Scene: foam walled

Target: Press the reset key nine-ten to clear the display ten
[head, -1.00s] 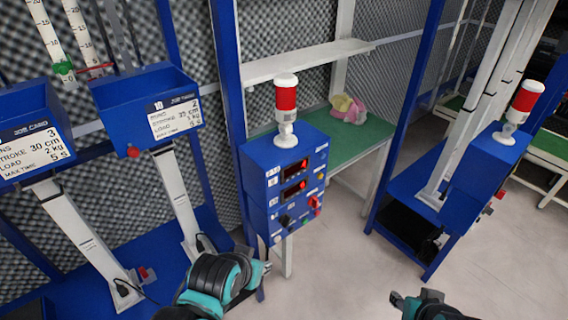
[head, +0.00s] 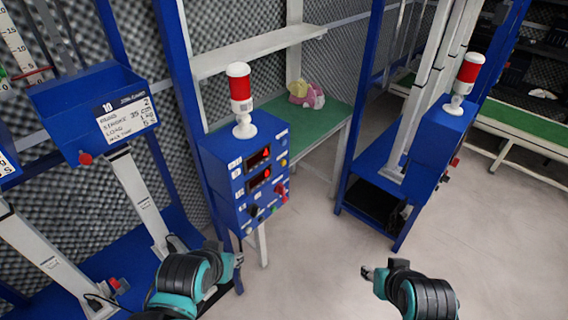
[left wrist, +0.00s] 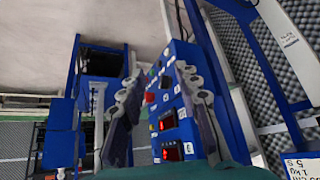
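The blue control box (head: 219,185) stands upright in the middle of the head view, with a red and white beacon (head: 239,90) on top. Its front carries two red-lit displays, an upper one (head: 258,158) and a lower one (head: 259,178), with small labelled keys and knobs around them; the labels are too small to read. My left gripper (head: 238,259) is below and in front of the box. In the left wrist view its fingers (left wrist: 158,68) are spread and empty, with the box face (left wrist: 162,104) beyond them. My right gripper (head: 368,272) is over open floor, its opening unclear.
A blue job-card bin (head: 75,110) and slanted posts stand at the left. A green-topped bench (head: 325,118) with a pink and yellow bundle (head: 306,95) is behind the box. A second blue box with a beacon (head: 436,135) stands right. Pale floor (head: 310,235) between is clear.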

